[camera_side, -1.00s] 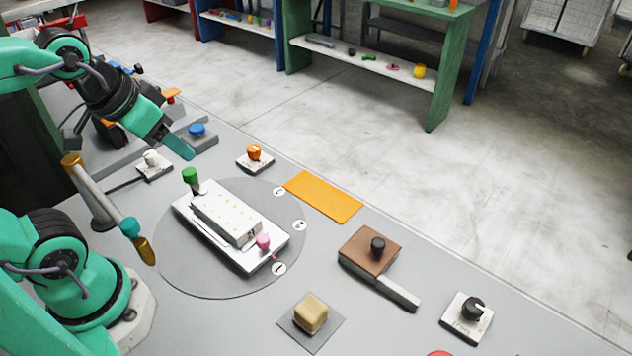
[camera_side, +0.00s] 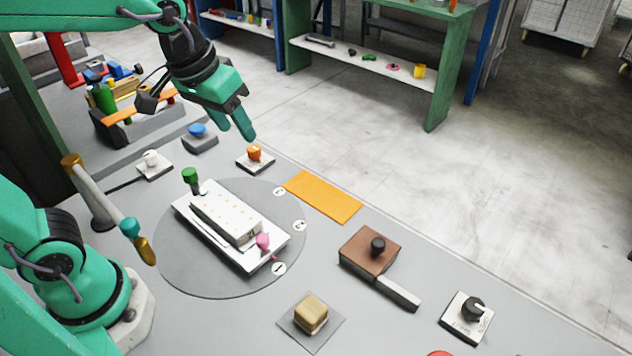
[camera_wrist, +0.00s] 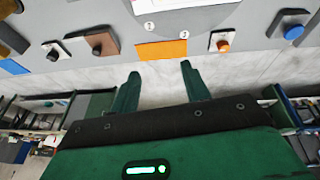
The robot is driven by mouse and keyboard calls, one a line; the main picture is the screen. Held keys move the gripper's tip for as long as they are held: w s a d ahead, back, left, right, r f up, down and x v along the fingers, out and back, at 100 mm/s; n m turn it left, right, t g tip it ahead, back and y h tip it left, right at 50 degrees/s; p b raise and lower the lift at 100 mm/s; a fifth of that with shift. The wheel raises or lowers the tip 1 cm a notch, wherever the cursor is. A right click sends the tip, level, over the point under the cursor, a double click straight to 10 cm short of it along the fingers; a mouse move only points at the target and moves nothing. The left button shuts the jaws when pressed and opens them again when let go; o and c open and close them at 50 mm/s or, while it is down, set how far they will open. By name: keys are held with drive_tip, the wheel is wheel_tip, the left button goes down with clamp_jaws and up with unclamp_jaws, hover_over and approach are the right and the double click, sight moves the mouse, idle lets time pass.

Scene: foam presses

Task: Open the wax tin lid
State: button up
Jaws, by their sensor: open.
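In the wrist view a brown block (camera_wrist: 103,44) with a dark knob shows left of the orange mat. My gripper (camera_side: 238,122) is raised above the far side of the bench, near the orange knob and well left of the brown lid. In the wrist view its two fingers (camera_wrist: 160,72) are apart with nothing between them.
A turntable (camera_side: 180,270) carries a white fixture with green and pink knobs. Near it are an orange knob (camera_side: 254,152), a blue button (camera_side: 197,130) and the orange mat (camera_side: 322,196). A yellowish block (camera_side: 311,314) and a black dial (camera_side: 472,308) stand near the front.

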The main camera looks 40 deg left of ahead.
drive_tip(key=w+d+f+n+g, duration=0.15)
drive_tip(key=w+d+f, duration=0.25)
drive_tip(key=w+d, duration=0.55)
drive_tip(key=g, duration=0.2)
hover_over(379, 241)
drive_tip(key=shift+n+y, duration=0.25)
drive_tip(key=shift+y, duration=0.15)
drive_tip(key=f, duration=0.9)
drive_tip(key=shift+a+f, duration=0.15)
drive_tip(key=shift+a, duration=0.15)
drive_tip(key=shift+d+f, duration=0.25)
drive_tip(key=shift+d, duration=0.1)
drive_tip(key=shift+f, duration=0.15)
drive_tip(key=shift+f, duration=3.8)
clamp_jaws()
